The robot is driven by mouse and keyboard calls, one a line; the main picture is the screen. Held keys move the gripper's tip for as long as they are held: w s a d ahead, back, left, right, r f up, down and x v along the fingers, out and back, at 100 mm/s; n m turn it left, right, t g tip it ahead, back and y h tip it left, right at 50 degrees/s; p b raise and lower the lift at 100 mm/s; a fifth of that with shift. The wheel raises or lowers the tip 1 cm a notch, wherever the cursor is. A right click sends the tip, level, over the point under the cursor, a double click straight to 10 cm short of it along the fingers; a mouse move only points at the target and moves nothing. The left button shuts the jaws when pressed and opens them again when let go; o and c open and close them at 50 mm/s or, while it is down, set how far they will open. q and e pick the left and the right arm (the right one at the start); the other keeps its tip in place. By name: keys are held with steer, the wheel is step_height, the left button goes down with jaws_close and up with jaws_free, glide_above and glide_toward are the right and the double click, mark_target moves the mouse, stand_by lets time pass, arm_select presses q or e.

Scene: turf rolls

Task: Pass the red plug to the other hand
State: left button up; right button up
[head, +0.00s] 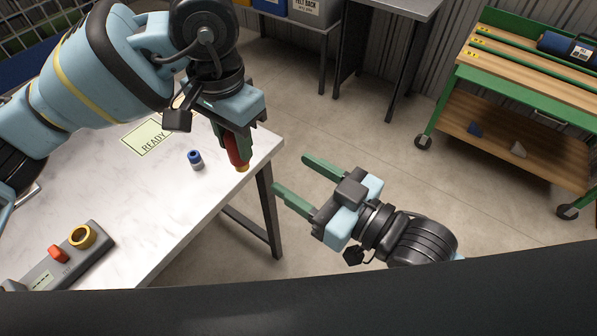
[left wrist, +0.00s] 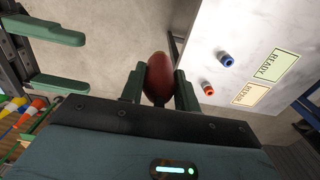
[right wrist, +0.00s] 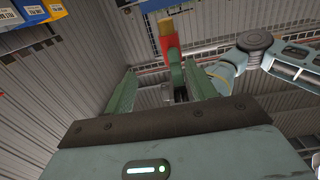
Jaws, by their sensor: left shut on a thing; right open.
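The red plug (head: 237,152) has a yellow end and hangs pointing down beside the table's right edge. My left gripper (head: 233,141) is shut on it. In the left wrist view the plug (left wrist: 158,78) sits between the two green fingers. My right gripper (head: 290,174) is open and empty, to the right of the plug and apart from it, its fingers pointing toward it. Its open fingers also show at the left of the left wrist view (left wrist: 86,63). In the right wrist view the plug (right wrist: 167,35) is ahead, beyond the open fingers.
On the white table (head: 170,225) stand a blue plug (head: 195,159), a READY card (head: 147,137) and a grey block (head: 65,262) with a yellow ring and a red piece. A green-framed workbench (head: 520,75) stands at the right. Open floor lies between.

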mark_target(229, 141)
steer(key=shift+n+y, duration=0.5)
steer(key=x, duration=0.4)
steer(key=r+x, duration=0.1)
steer(key=x, duration=0.3)
steer(key=s+a+r+x, duration=0.1)
steer(key=x, duration=0.3)
steer(key=shift+d, duration=0.1)
steer(key=c, duration=1.1)
arm_select(q)
steer(key=o, duration=1.1)
steer(key=shift+o, duration=0.2)
steer(key=shift+r, duration=0.1)
step_height(229, 141, up, 12)
steer(key=shift+f, duration=0.1)
